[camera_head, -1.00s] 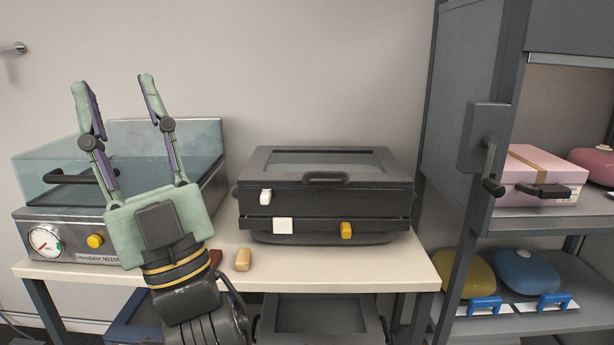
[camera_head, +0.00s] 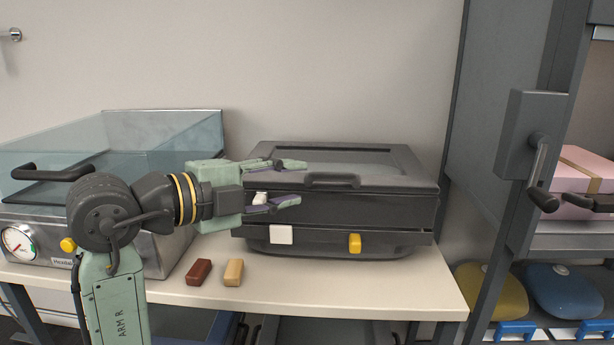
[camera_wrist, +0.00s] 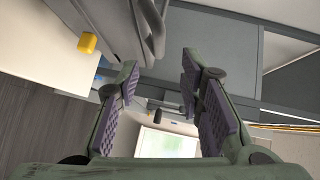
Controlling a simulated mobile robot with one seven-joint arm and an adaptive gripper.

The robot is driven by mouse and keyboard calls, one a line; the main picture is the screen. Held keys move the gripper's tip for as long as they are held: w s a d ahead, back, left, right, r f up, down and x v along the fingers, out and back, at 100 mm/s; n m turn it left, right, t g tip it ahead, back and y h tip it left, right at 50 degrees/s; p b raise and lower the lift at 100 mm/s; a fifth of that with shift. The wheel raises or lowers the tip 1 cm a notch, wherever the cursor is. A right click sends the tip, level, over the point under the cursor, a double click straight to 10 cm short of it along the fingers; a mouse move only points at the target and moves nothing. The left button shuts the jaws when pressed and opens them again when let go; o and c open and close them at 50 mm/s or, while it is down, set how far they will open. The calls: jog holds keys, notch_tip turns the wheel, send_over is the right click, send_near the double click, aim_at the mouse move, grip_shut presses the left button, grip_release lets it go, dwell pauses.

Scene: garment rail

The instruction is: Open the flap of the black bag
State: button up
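No soft black bag shows. The nearest match is a black case (camera_head: 340,215) on the table, with a closed lid (camera_head: 375,165) and a front handle (camera_head: 331,180). A white square (camera_head: 281,235) and a yellow knob (camera_head: 355,243) are on its front. My gripper (camera_head: 299,182) is open and empty, turned sideways in front of the case's left half, its fingertips pointing right just left of the handle. Whether it touches the case, I cannot tell. In the wrist view, the open fingers (camera_wrist: 160,68) have the case's dark handle (camera_wrist: 152,30) above them.
A glass-lidded machine (camera_head: 110,160) stands at the table's left. A brown block (camera_head: 199,271) and a tan block (camera_head: 233,272) lie on the table (camera_head: 390,285) near its front edge. At right is a grey cabinet (camera_head: 505,110) with a pink box (camera_head: 590,180) and yellow and blue rounded items.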

aim_at(330, 178)
jog(key=p+x, duration=0.2)
jog(key=x, duration=0.8)
jog(key=shift+w+d+p, duration=0.15)
jog(key=shift+d+p, duration=0.15)
grip_shut()
jog(key=shift+f, duration=0.1)
dwell(0.4)
